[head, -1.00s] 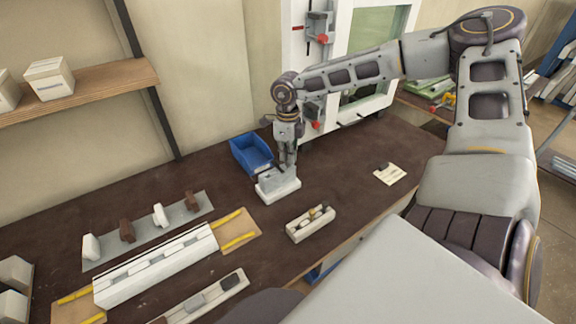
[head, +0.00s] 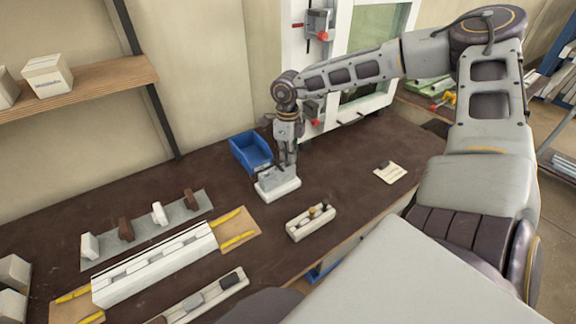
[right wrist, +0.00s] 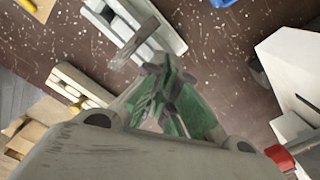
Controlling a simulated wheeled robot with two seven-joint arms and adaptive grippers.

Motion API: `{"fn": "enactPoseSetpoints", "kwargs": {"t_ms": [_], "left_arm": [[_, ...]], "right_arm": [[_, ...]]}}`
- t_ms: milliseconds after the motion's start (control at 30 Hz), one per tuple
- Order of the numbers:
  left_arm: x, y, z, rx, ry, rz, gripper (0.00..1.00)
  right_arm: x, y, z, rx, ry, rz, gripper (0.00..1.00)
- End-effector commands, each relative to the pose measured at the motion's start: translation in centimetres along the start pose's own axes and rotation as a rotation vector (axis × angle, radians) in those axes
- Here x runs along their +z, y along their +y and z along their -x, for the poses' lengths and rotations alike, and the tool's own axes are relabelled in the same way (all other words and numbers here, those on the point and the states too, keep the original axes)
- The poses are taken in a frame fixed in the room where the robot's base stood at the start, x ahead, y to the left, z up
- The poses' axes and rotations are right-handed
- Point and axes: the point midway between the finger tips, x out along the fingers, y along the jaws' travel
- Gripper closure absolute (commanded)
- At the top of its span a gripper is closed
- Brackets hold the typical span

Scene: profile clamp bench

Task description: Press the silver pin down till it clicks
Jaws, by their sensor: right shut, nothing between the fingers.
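A small grey block on a white base (head: 283,193) stands on the dark bench, and it also shows at the top of the right wrist view (right wrist: 160,20). My right gripper (head: 287,163) points down at this block from above, with its fingers shut and empty. Its green-padded fingers show close together in the right wrist view (right wrist: 168,98). I cannot make out the silver pin; the fingers cover part of the block's top. I cannot tell whether the fingertips touch the block. My left gripper is not in view.
A blue bin (head: 250,153) stands just behind the block. A cream holder (head: 311,226) with small knobs stands in front. A long white profile (head: 155,268) and a grey strip with clamp pieces (head: 150,231) lie at left. A small pale plate (head: 391,173) lies at right.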

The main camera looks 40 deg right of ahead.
Motion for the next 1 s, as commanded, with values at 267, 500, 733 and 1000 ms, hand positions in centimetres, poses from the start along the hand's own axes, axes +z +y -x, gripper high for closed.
{"fn": "enactPoseSetpoints", "kwargs": {"t_ms": [267,500,733,1000], "left_arm": [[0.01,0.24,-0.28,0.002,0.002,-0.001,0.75],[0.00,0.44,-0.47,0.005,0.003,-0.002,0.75],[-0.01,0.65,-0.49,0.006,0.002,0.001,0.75],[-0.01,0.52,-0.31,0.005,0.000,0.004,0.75]], "right_arm": [[-0.06,0.01,-0.29,0.000,0.002,0.000,1.00],[-0.08,0.01,-0.46,0.001,0.002,0.000,1.00],[-0.09,0.01,-0.48,0.001,0.003,0.000,1.00],[-0.04,0.00,0.07,0.000,0.001,0.000,1.00]]}}
